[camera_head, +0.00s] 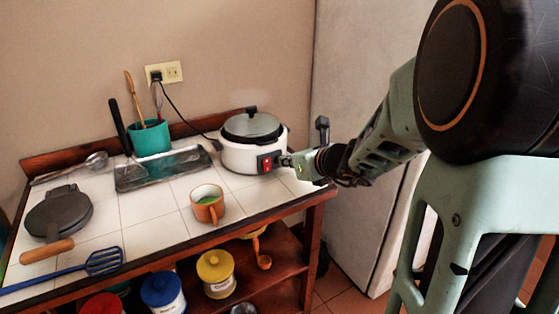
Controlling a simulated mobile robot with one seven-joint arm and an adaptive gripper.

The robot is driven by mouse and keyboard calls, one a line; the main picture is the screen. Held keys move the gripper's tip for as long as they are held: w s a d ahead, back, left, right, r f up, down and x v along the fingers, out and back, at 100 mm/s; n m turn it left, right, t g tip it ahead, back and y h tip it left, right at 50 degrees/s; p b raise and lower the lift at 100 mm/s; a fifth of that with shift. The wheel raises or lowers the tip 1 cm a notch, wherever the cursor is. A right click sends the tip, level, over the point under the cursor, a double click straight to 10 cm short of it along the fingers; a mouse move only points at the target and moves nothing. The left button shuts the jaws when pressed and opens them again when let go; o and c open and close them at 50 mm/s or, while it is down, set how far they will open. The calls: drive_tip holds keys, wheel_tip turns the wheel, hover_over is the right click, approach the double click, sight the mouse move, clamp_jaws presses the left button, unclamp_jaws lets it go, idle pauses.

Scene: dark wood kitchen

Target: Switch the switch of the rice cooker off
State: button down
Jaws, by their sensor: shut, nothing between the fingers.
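The rice cooker (236,157) is white with a dark grey lid and stands at the back right of the tiled counter. Its switch (266,165) is a small red rocker on a dark panel at the front right of the body. My gripper (288,161) is shut and empty. Its tip is at the right edge of the switch panel, very close to it. I cannot tell whether it touches, nor which way the rocker is set.
An orange mug (207,207) stands in front of the cooker. A metal tray (162,168), a teal utensil pot (150,138), a waffle iron (58,213) and a blue spatula (70,270) lie to the left. A cord runs to the wall outlet (164,73). A pale fridge (365,60) stands right.

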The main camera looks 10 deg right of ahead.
drive_tip(key=v, duration=0.2)
drive_tip(key=r+p+v, duration=0.1)
drive_tip(key=v, duration=0.2)
drive_tip(key=shift+a, duration=0.1)
